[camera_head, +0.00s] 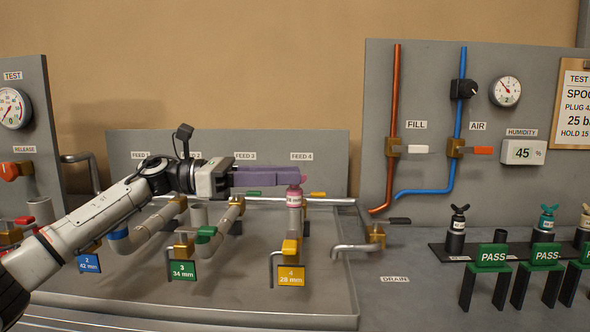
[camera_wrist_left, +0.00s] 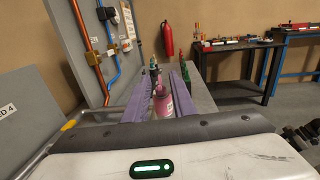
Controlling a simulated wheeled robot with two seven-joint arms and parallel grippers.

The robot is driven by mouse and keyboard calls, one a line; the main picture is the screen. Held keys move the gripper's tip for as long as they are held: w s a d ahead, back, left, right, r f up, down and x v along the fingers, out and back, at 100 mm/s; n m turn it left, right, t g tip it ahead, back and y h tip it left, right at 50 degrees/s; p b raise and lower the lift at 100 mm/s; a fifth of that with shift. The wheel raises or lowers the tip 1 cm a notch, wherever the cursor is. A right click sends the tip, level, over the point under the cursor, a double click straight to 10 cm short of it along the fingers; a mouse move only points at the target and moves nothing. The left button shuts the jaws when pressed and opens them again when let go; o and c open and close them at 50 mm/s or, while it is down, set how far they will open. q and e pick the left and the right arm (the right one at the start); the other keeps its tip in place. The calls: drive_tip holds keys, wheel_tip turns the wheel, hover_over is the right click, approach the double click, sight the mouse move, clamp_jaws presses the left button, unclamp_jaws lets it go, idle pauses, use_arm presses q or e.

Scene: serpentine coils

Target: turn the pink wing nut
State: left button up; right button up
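The pink wing nut (camera_head: 302,179) sits on top of a pale capped plug with a pink band (camera_head: 294,199), upright on the pipe end behind the yellow 4 / 28 mm tag. My left gripper (camera_head: 297,175) reaches in from the left with its purple fingers level at the nut's height. In the left wrist view the wing nut (camera_wrist_left: 159,87) stands between the two fingers (camera_wrist_left: 165,75), with gaps beside it, so the gripper looks open around it. The fingers partly hide the nut in the head view. My right gripper is not in view.
Blue-tagged and green-tagged pipes (camera_head: 183,269) stand left of the yellow tag (camera_head: 291,276). A drain pipe with a valve (camera_head: 376,236) is right of the plug. Several spare plugs stand on a dark rack (camera_head: 470,254) behind green PASS signs (camera_head: 493,255). The bench by the DRAIN label is clear.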

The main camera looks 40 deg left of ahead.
use_arm(q)
drive_tip(key=shift+x, duration=1.15)
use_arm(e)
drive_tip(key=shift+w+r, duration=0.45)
use_arm(q)
clamp_jaws()
drive_tip(key=shift+f, duration=0.1)
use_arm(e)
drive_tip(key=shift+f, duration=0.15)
